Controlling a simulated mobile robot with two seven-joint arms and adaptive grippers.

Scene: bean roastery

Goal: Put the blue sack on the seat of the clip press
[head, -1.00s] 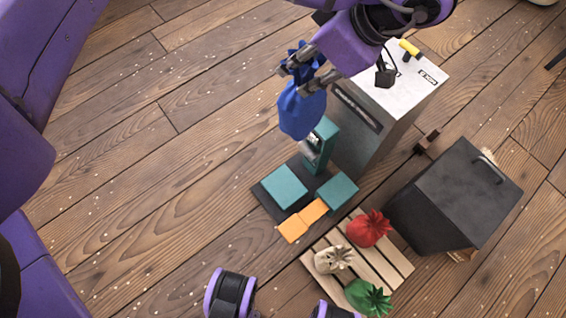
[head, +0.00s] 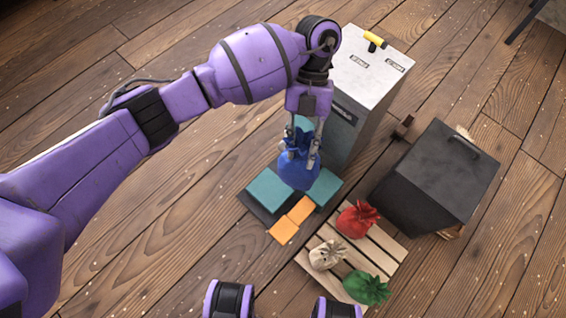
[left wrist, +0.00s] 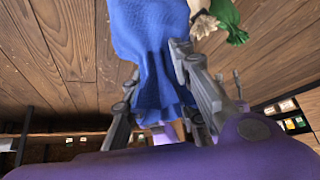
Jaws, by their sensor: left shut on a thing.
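My left gripper (head: 301,148) is shut on the gathered neck of the blue sack (head: 298,173). The sack hangs upright below the fingers, over the clip press, and hides part of it. Whether the sack touches the press cannot be told. The clip press shows a dark base with a teal pad (head: 268,190) on the left and another teal block (head: 327,187) on the right. In the left wrist view the blue sack (left wrist: 150,40) fills the space between the fingers (left wrist: 155,90). My right gripper is not in view.
Orange plates (head: 292,220) lie at the front of the press. A slatted pallet (head: 375,250) holds a red sack (head: 356,219), a cream sack (head: 327,256) and a green sack (head: 367,289). A grey cabinet (head: 365,85) stands behind; a dark bin (head: 435,180) stands right. Floor at left is clear.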

